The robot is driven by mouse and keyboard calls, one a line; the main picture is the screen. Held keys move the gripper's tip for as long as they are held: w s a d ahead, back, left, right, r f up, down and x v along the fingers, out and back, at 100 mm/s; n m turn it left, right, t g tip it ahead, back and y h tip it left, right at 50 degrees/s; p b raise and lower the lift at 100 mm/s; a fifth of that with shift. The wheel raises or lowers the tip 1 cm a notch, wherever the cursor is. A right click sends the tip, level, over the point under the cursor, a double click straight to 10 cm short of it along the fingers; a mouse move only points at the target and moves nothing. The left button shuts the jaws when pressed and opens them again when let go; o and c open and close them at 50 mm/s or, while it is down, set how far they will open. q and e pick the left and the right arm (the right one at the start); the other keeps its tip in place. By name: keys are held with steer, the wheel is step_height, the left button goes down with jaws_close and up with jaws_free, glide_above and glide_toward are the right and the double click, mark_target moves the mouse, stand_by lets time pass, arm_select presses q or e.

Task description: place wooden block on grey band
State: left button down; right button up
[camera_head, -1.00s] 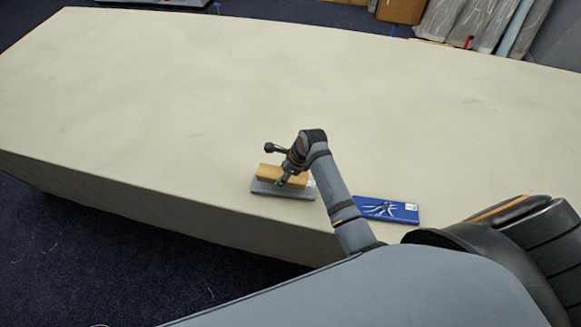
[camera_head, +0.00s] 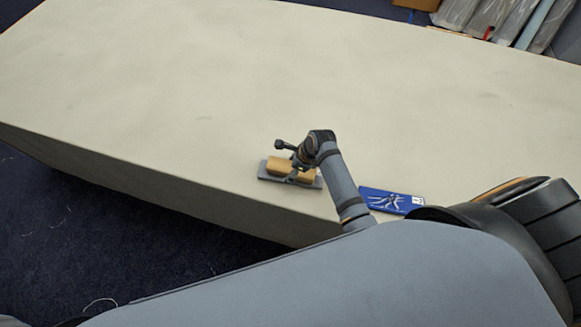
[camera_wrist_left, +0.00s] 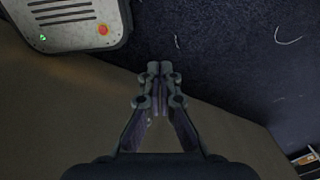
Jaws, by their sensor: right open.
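The wooden block (camera_head: 279,163) lies on the grey band (camera_head: 267,178), near the table's front edge in the head view. The band shows as a flat grey strip along the block's front and ends. My right gripper (camera_head: 293,177) is open at the block's near side, and its wrist hides part of the block's right half. I cannot tell whether its fingers touch the block. My left gripper (camera_wrist_left: 160,70) shows in the left wrist view with its fingertips together and nothing between them. It is away from the block and band, which are not in that view.
A blue flat packet (camera_head: 391,200) with a tool picture lies right of my right arm, near the front edge. The rest of the pale cloth table (camera_head: 180,90) is clear. Wrapped panels (camera_head: 500,20) stand on the floor behind the table.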

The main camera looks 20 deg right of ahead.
steer(key=shift+d, duration=0.1)
steer(key=shift+d+r, duration=0.1)
steer(key=b+v, duration=0.1)
steer(key=v, duration=0.4)
steer(key=shift+r, duration=0.15)
arm_select(q)
steer(key=shift+w+d+f+b, duration=0.25)
steer(key=shift+w+f+b, duration=0.15)
steer(key=shift+f, duration=0.2)
steer(key=shift+w+d+f+b, duration=0.2)
steer(key=shift+w+f+b, duration=0.15)
steer(key=shift+f, duration=0.25)
arm_select(e)
steer(key=v, duration=0.6)
steer(key=shift+r, duration=0.2)
steer(key=shift+s, duration=0.15)
